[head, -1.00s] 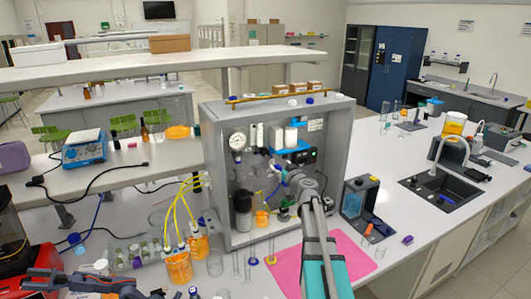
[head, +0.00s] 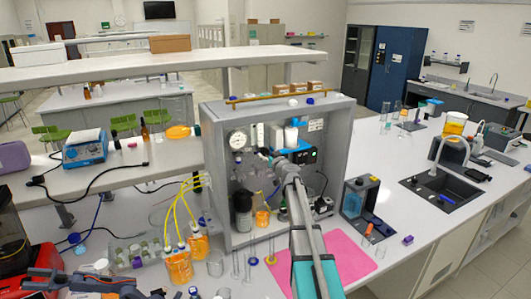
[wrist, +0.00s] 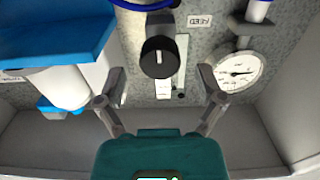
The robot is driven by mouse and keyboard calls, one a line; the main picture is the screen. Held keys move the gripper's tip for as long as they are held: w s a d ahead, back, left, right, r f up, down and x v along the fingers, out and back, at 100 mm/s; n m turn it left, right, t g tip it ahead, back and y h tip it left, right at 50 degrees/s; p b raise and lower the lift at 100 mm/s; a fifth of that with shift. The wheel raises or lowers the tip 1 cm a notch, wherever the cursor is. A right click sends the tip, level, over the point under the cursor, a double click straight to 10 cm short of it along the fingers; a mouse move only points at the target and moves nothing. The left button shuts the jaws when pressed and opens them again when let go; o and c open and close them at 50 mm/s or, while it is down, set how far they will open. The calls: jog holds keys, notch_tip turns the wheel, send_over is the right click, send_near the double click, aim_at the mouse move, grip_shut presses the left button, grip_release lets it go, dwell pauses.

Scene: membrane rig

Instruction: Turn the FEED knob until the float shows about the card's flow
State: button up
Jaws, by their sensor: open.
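In the wrist view a black knob with a white pointer line (wrist: 158,57) stands out from the rig's back panel. A small label beside it (wrist: 200,20) appears upside down and seems to read FEED. A pale, narrow flow tube (wrist: 181,70) runs behind the knob; its float cannot be made out. My gripper (wrist: 161,82) is open, one finger to each side of the knob in the picture, not touching it. In the head view my gripper (head: 272,160) is inside the grey rig cabinet (head: 344,150) and hides the knob. The card's figure is not readable.
A round dial gauge (wrist: 238,72) sits close to one finger. A blue block with white cylinders (wrist: 60,50) is on the other side. In the head view a dark bottle (head: 243,212) and an amber bottle (head: 262,216) stand in the cabinet. A pink mat (head: 350,262) lies in front.

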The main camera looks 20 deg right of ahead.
jog(key=shift+w, duration=1.4)
jog(key=c, duration=1.2)
jog(key=shift+o, duration=0.2)
